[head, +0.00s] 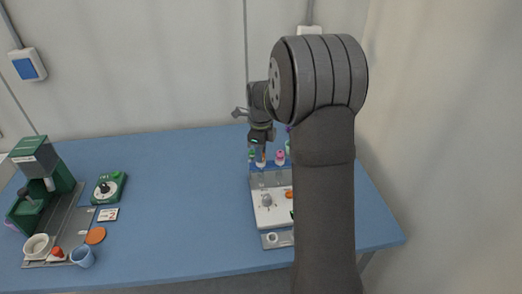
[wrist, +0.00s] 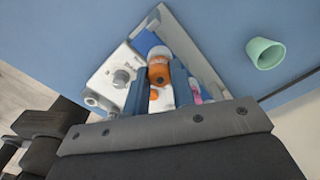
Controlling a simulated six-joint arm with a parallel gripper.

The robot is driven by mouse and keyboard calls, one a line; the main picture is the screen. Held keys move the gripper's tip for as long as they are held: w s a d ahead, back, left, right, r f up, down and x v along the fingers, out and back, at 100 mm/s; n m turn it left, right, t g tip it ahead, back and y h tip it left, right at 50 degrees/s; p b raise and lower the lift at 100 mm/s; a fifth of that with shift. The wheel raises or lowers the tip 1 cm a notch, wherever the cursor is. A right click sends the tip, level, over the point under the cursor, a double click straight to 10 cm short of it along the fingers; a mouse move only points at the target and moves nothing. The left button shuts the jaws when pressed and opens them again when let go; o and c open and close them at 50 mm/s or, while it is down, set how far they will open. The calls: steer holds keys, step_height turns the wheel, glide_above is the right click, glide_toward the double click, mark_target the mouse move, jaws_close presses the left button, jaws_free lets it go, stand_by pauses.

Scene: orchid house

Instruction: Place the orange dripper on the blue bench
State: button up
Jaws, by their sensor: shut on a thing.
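The orange dripper (wrist: 158,70) shows in the wrist view as an orange body with a white band, between my two fingers. My gripper (wrist: 158,88) is shut on it. In the head view my gripper (head: 261,150) points down over the back of a white station on the right of the blue bench (head: 180,190). There the dripper (head: 261,162) shows only as a small pale and orange shape under the fingers. I cannot tell whether it still touches the station. The bench also shows in the wrist view (wrist: 85,25).
The white station (head: 262,218) has a grey knob; a pink-topped bottle (head: 280,158) stands close to the dripper. A mint cup (wrist: 265,52) is nearby. A green machine (head: 40,175), green device (head: 108,187), blue mug (head: 83,257) and orange disc (head: 95,236) are left. The bench middle is clear.

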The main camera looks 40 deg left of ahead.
steer(key=shift+f, duration=0.15)
steer(key=shift+f, duration=0.1)
steer(key=o, duration=1)
steer(key=shift+c, duration=0.2)
steer(key=shift+o, duration=0.4)
step_height(320, 180, up, 18)
steer(key=shift+w+d+f, duration=0.2)
steer(key=shift+w+f, duration=0.05)
steer(key=shift+w, duration=0.05)
